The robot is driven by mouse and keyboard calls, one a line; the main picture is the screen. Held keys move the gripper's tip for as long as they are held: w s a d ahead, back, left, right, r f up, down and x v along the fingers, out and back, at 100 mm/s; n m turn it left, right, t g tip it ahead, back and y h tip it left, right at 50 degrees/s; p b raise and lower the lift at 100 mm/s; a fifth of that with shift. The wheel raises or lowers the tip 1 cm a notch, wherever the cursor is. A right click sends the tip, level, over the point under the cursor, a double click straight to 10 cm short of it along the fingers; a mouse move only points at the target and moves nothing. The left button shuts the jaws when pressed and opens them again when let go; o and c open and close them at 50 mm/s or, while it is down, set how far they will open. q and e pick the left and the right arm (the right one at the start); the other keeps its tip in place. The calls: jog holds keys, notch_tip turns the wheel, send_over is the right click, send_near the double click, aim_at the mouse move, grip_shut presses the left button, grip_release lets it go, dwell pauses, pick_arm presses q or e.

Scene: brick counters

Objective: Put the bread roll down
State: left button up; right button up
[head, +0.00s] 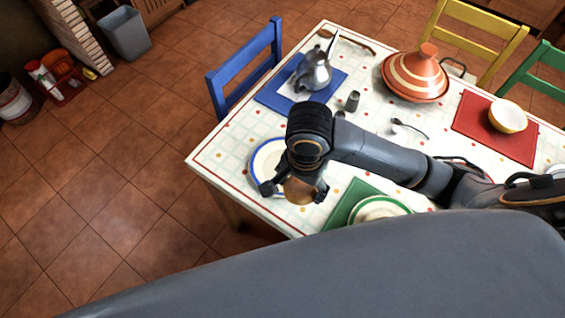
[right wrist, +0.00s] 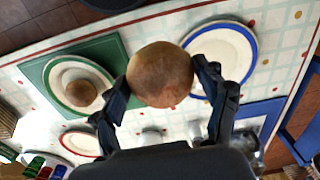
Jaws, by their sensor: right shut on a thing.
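My right gripper (head: 293,188) is shut on a brown bread roll (head: 301,192) and holds it over the near left edge of the table. In the right wrist view the bread roll (right wrist: 160,74) sits between the two fingertips. A white plate with a blue rim (head: 261,158) is partly hidden under my right gripper; it also shows beside the roll in the right wrist view (right wrist: 222,48). A second roll (right wrist: 81,93) lies on a green-rimmed plate (right wrist: 60,72) on a green mat. My left gripper is not in view.
The table (head: 222,141) has a checked, dotted cloth. A metal pot (head: 314,70) stands on a blue mat, with a shaker (head: 352,101) nearby. A striped tagine (head: 416,76) and a yellow bowl (head: 508,117) on a red mat (head: 470,118) are farther right. A blue chair (head: 245,68) stands at the left.

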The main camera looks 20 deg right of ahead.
jog(key=w+f, duration=0.3)
jog(key=w, duration=0.1)
jog(key=w+f, duration=0.2)
jog(key=w, duration=0.2)
jog(key=w+f, duration=0.3)
jog(key=w, duration=0.2)
jog(key=shift+d+f, duration=0.15)
jog(key=shift+f, duration=0.2)
jog(key=shift+w+f, duration=0.35)
jog(key=shift+f, duration=0.2)
notch_tip(320, 180, down, 2)
jog(key=shift+w+f, duration=0.1)
jog(key=shift+f, duration=0.05)
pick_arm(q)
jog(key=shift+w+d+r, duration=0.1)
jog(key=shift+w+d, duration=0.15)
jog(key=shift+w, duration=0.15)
pick_arm(e)
jog(key=shift+f, duration=0.5)
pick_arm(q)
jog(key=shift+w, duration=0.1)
pick_arm(e)
jog(key=o, duration=1)
jog(key=shift+f, duration=0.1)
